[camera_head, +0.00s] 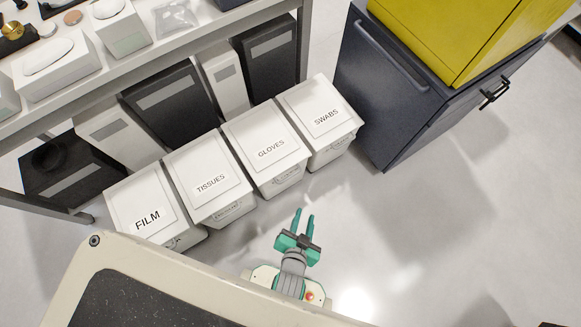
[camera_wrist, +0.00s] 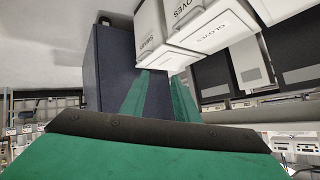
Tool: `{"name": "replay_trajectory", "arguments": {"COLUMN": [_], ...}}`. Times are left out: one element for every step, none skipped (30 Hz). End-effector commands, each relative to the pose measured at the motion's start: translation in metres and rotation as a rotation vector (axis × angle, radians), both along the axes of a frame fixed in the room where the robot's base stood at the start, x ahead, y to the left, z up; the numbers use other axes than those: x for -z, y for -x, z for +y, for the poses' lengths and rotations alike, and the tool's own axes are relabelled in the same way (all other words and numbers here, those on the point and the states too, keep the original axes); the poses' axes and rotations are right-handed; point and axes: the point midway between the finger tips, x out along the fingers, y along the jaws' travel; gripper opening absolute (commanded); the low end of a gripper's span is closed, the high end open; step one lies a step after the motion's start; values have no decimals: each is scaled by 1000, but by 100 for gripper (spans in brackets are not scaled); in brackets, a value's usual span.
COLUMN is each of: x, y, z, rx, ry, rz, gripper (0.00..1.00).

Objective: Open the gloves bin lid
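The gloves bin (camera_head: 262,135) is a white bin with a flat lid labelled GLOVES, third from the left in a row on the floor in the head view. Its lid looks closed. In the wrist view, the gloves bin (camera_wrist: 218,25) shows at the top, partly cut off by the frame edge. My gripper (camera_head: 304,216) is below and right of the bin in the head view, apart from it. Its two green fingers are spread with nothing between them. In the wrist view, my gripper (camera_wrist: 162,80) points toward the bins.
The swabs bin (camera_head: 318,108) stands right of the gloves bin; the tissues bin (camera_head: 196,170) and film bin (camera_head: 142,208) stand left. A dark cabinet (camera_head: 385,100) with a yellow box (camera_head: 470,30) is at right. A shelf (camera_head: 170,40) stands behind. Floor around my gripper is clear.

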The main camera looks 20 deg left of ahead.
Motion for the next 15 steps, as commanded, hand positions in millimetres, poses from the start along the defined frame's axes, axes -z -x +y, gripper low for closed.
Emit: {"name": "replay_trajectory", "arguments": {"x": [17,28,41,51,60,72,80,87,97,103,109,116,120,124,129], "y": [-15,-22,-31,-38,-44,-53,-60,-67,-75,-82,-89,-98,-105,-112,-121], "z": [4,7,11,14,17,22,25,29,34,38,42,47,51,55,60], "rx": [9,17,26,31,38,46,52,60,69,76,84,96,104,114,128], "ry": [-27,-45,-67,-83,-98,-117,-130,-143,-160,-171,-182,-196,-206,-214,-225], "rz": [37,65,105,134,163,204,232,262,302,331,361,403,431,460,500], "gripper": [28,28,28,28,28,28,28,28,28,28,28,28,28,28,28]}}
